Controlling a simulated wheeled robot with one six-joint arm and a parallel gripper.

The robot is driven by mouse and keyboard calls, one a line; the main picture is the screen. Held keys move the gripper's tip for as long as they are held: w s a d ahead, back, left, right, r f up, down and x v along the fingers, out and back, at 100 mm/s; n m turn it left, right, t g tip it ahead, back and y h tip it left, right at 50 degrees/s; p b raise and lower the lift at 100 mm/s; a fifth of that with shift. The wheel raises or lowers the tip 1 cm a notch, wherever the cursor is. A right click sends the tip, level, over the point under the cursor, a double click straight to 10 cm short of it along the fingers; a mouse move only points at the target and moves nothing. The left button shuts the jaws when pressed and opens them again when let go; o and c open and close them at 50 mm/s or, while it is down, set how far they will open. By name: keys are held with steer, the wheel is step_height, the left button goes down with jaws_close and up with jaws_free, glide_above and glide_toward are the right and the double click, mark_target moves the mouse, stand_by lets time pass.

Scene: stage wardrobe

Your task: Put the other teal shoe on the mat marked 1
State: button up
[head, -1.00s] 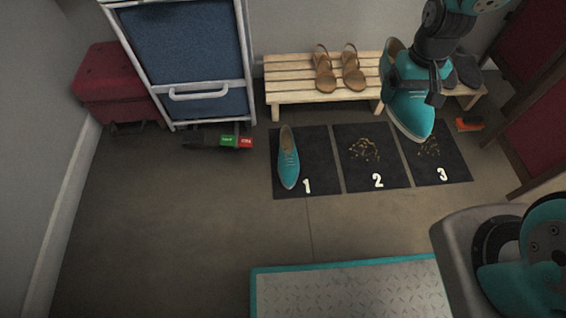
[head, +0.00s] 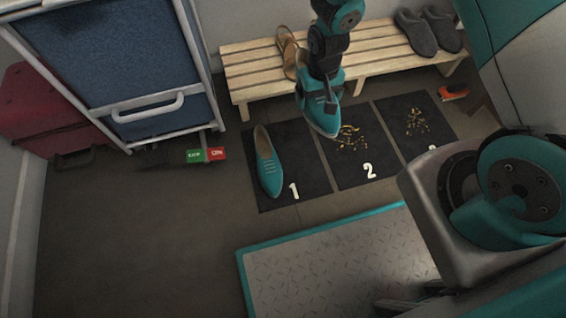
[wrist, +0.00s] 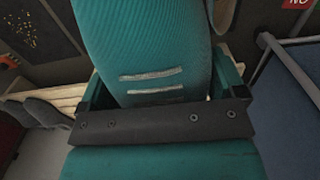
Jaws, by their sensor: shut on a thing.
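My gripper (head: 326,84) is shut on a teal shoe (head: 318,113), held in the air with its toe pointing down, in front of the bench and over the back of the mats marked 1 and 2 in the head view. The held shoe (wrist: 150,50) fills the upper middle of the wrist view. The other teal shoe (head: 268,172) lies on the left part of the dark mat marked 1 (head: 311,178), toe toward me. The right part of that mat is bare.
Mats marked 2 (head: 352,182) and 3 (head: 394,107) carry yellowish debris. Behind them a slatted bench (head: 252,68) holds tan sandals (head: 287,52) and grey slippers (head: 417,34). A blue-panelled cart (head: 115,60) and red case (head: 40,112) stand left. An orange-ended brush (head: 453,93) lies right.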

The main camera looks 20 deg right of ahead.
steer(key=b, duration=0.2)
glide_above(302, 161)
step_height(302, 161, down, 10)
step_height(302, 161, down, 14)
steer(key=b, duration=0.8)
steer(key=shift+s, duration=0.1)
step_height(302, 161, down, 5)
steer(key=b, duration=0.3)
steer(key=shift+r, duration=0.25)
steer(key=o, duration=0.6)
steer(key=shift+f, duration=0.2)
steer(key=shift+o, duration=0.9)
steer(key=s+a+r+n+y+p, duration=0.1)
steer(key=a+r+p, duration=0.25)
steer(key=r, duration=1.65)
steer(key=a+r+n+y+p, duration=0.15)
steer(key=r+p, duration=0.35)
steer(key=r, duration=1.4)
steer(key=s+r+n+y, duration=0.1)
steer(key=s+r+n, duration=0.3)
steer(key=s+r, duration=1.3)
steer(key=shift+s+d+y, duration=0.25)
steer(key=shift+d+y, duration=0.05)
steer(key=shift+y, duration=0.05)
